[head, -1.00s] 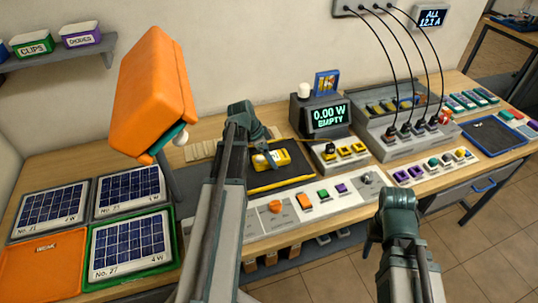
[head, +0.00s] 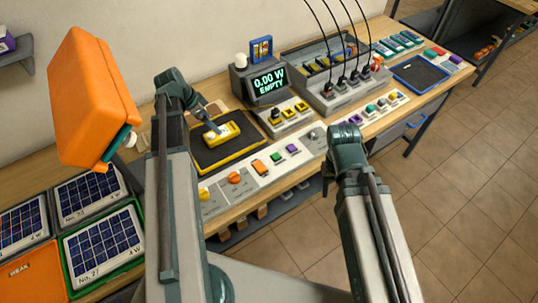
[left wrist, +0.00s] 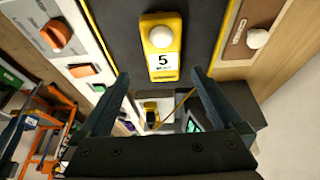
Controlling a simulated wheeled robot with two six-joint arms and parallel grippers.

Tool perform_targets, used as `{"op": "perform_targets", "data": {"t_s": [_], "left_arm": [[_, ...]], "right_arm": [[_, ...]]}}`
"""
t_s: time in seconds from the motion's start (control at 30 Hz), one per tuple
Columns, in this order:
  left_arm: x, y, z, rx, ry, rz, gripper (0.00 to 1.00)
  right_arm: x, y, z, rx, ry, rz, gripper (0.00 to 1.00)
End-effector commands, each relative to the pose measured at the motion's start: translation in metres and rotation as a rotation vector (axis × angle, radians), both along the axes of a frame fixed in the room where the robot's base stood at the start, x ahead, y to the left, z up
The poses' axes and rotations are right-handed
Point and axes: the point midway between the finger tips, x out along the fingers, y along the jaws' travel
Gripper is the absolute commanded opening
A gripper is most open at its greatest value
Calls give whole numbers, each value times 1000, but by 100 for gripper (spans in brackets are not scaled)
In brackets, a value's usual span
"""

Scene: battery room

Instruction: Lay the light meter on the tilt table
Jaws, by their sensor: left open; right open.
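A yellow device with a white dome and a label reading 5, which looks like the light meter (head: 222,134), lies flat on a black panel with yellow edges (head: 205,158), which looks like the tilt table. In the left wrist view the meter (left wrist: 161,48) lies on the dark panel (left wrist: 120,25), ahead of and between the fingertips. My left gripper (left wrist: 160,73) is open, with its fingers apart from the meter. In the head view my left gripper (head: 208,122) is small and partly hidden behind its wrist. My right gripper (head: 345,132) is empty over the bench's front edge.
A large orange box-shaped head (head: 92,95) stands at the left above the solar panels (head: 103,242). A display reading 0.00 W EMPTY (head: 270,84) stands behind the panel. A control strip (head: 290,168) runs along the front edge. Cables rise from a grey unit (head: 330,92).

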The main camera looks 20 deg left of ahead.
Motion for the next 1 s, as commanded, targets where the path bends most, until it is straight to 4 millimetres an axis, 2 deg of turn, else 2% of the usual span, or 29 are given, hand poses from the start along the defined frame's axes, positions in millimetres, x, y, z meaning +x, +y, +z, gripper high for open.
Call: {"op": "perform_targets", "data": {"t_s": [0.13,0.27,0.4,0.5,0.6,0.7,0.83,1.0], "left_arm": [[-6,-62,-5,5,81,16,100],[-23,-139,-10,37,192,67,100],[-53,-211,-14,107,285,143,100],[-78,-251,-16,167,325,203,100],[-101,-282,-16,222,342,262,100],[-119,-302,-15,265,345,311,100],[-134,-316,-15,297,339,358,100],[-139,-322,-14,311,337,380,100]], "right_arm": [[0,0,0,0,0,0,50],[0,0,0,0,0,0,50],[0,0,0,0,0,0,50],[0,0,0,0,0,0,50],[0,0,0,0,0,0,50],[0,0,0,0,0,0,50],[0,0,0,0,0,0,50],[0,0,0,0,0,0,50]]}}
